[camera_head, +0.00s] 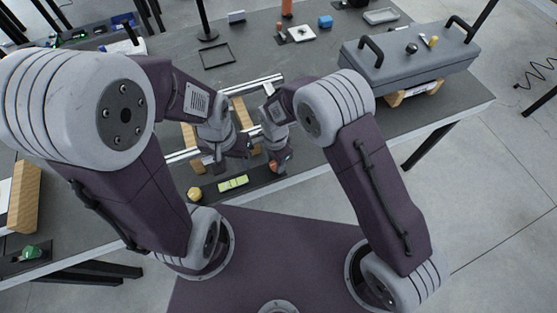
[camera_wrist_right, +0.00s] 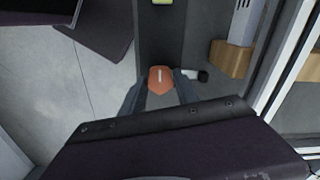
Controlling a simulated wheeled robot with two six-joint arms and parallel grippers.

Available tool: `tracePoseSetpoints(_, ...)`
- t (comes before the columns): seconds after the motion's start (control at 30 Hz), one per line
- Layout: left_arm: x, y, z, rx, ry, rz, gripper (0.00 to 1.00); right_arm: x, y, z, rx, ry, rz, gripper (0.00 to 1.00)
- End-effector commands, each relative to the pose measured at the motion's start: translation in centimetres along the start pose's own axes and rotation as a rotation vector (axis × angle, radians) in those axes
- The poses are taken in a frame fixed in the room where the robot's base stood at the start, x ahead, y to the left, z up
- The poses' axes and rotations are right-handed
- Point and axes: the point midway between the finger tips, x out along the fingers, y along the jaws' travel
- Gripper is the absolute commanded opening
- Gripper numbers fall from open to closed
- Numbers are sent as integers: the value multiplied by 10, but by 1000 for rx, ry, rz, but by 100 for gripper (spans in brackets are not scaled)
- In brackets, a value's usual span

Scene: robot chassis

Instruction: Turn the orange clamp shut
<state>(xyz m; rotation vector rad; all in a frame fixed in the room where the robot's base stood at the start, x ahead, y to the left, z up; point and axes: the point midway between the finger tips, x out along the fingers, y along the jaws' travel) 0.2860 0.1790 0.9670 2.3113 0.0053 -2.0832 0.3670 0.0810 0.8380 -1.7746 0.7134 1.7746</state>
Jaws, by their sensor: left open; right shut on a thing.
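The orange clamp (camera_wrist_right: 160,80) sits between the fingertips of my right gripper (camera_wrist_right: 160,92) in the right wrist view, with a pale line on its top face. My right gripper (camera_head: 279,163) is shut on it near the table's front edge in the head view, where only a small bit of orange (camera_head: 273,165) shows. A dark piece with a pale rod (camera_wrist_right: 200,75) lies just right of the clamp in the wrist view. My left gripper (camera_head: 213,163) is open and points down over the frame, left of the right gripper; its fingertips are partly hidden.
A metal frame with wooden blocks (camera_head: 190,135) lies beneath both grippers. A grey lidded case (camera_head: 410,62) stands at the back right.

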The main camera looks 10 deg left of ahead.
Motion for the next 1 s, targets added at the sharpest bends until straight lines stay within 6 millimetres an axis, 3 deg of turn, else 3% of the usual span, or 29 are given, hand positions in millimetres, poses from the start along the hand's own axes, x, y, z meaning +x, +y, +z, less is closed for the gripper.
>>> tracePoseSetpoints(0.57, -1, 0, 0, 0, 0, 0, 49, -2, -4, 2, 22, 2, -6, 0)
tracePoseSetpoints(0.6, -1, 0, 0, 0, 0, 0, 49, -2, -4, 2, 22, 2, -6, 43)
tracePoseSetpoints(0.67, -1, 0, 0, 0, 0, 0, 49, -2, -4, 2, 22, 1, -5, 59)
tracePoseSetpoints(1.0, -3, 0, 0, 0, 0, 0, 49, -3, -2, 2, 21, 1, -2, 59)
